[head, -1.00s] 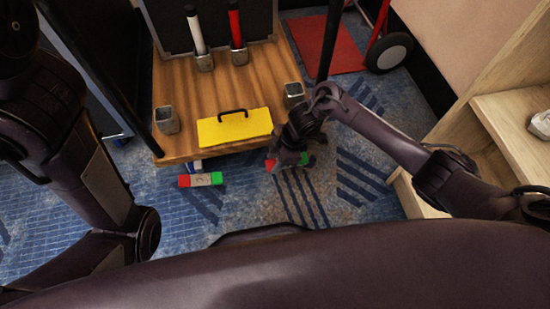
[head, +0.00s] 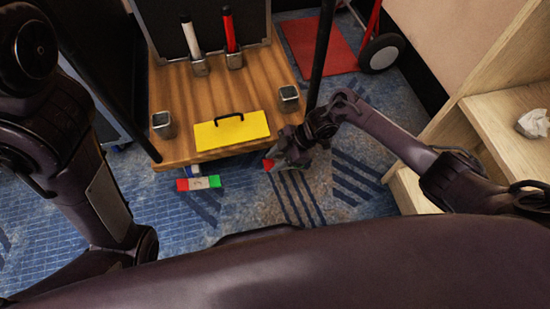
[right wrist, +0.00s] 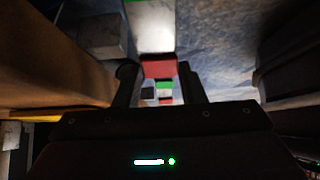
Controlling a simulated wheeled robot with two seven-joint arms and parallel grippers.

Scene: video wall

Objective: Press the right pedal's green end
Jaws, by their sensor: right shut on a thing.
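The right pedal lies low at the front right of the wooden platform. In the head view its red end (head: 268,164) shows at the left of my right gripper (head: 288,156). The left pedal (head: 200,183), red, white and green, lies clear on the left. My left gripper is out of view.
The wooden platform (head: 185,95) holds a yellow case (head: 232,135), metal cups, and a white and a red stick. A dark pole (head: 320,60) rises close to my right arm. Wooden shelves (head: 500,130) stand at the right.

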